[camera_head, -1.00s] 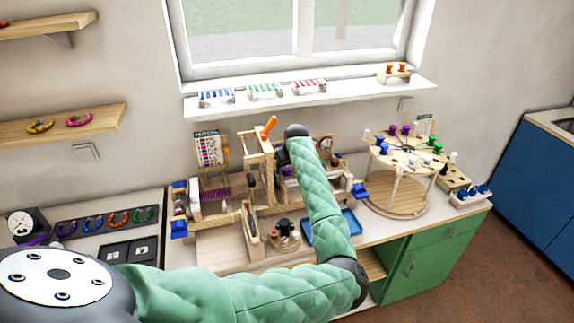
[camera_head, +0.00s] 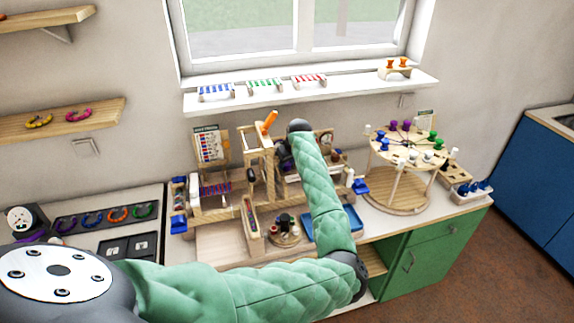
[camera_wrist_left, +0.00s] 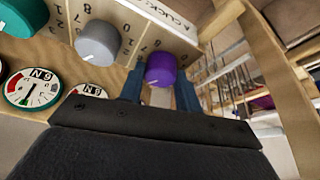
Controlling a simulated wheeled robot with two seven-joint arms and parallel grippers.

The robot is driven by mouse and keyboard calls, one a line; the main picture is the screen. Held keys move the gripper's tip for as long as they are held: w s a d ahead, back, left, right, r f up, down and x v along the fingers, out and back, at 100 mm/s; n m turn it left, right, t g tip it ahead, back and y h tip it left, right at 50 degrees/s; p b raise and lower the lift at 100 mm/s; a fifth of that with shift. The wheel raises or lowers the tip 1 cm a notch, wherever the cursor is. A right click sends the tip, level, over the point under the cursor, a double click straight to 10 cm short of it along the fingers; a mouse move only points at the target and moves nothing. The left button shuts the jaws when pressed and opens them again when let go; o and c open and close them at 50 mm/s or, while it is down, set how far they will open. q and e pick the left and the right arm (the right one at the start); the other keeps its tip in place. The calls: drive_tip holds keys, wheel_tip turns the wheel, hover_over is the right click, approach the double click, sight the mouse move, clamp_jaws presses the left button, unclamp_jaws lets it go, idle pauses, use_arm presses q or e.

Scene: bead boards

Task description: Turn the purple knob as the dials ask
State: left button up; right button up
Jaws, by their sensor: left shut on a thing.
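The purple knob (camera_wrist_left: 161,70) sits at the edge of a numbered panel in the left wrist view. A white mark shows on its lower front. My left gripper (camera_wrist_left: 160,84) has its two blue fingers on either side of the knob and is shut on it. Two round white dials (camera_wrist_left: 33,88) and (camera_wrist_left: 86,91) show below the panel; my gripper body partly covers the second. My right gripper is not in view.
A grey knob (camera_wrist_left: 97,43) and a teal knob (camera_wrist_left: 22,14) stand left of the purple one. A wooden upright (camera_wrist_left: 280,80) stands close on the right. In the head view, a blue tray (camera_head: 340,225) and a round bead stand (camera_head: 397,203) lie to the right.

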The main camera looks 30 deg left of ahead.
use_arm(q)
drive_tip(key=shift+w+n+g+b, duration=0.15)
drive_tip(key=shift+n+g+b, duration=0.25)
drive_tip(key=shift+n+b, duration=0.55)
drive_tip(key=shift+n+g+b, duration=0.3)
drive_tip(key=shift+n+b, duration=0.05)
drive_tip(key=shift+n, duration=0.4)
drive_tip(key=shift+n+b, duration=0.4)
drive_tip(key=shift+n, duration=0.1)
drive_tip(key=shift+d+r+n+g, duration=0.1)
drive_tip(key=shift+r+n+g, duration=0.1)
drive_tip(key=shift+n+g, duration=0.25)
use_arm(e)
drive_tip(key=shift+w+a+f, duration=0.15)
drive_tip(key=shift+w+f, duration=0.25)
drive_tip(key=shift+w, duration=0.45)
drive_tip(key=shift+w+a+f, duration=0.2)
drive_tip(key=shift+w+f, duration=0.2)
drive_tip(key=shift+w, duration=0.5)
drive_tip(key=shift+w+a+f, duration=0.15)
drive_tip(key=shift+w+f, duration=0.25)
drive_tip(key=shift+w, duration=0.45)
use_arm(q)
drive_tip(key=shift+w, duration=0.1)
drive_tip(key=o, duration=1)
drive_tip(key=shift+d+y, duration=0.1)
drive_tip(key=shift+y, duration=0.2)
drive_tip(key=shift+c, duration=0.2)
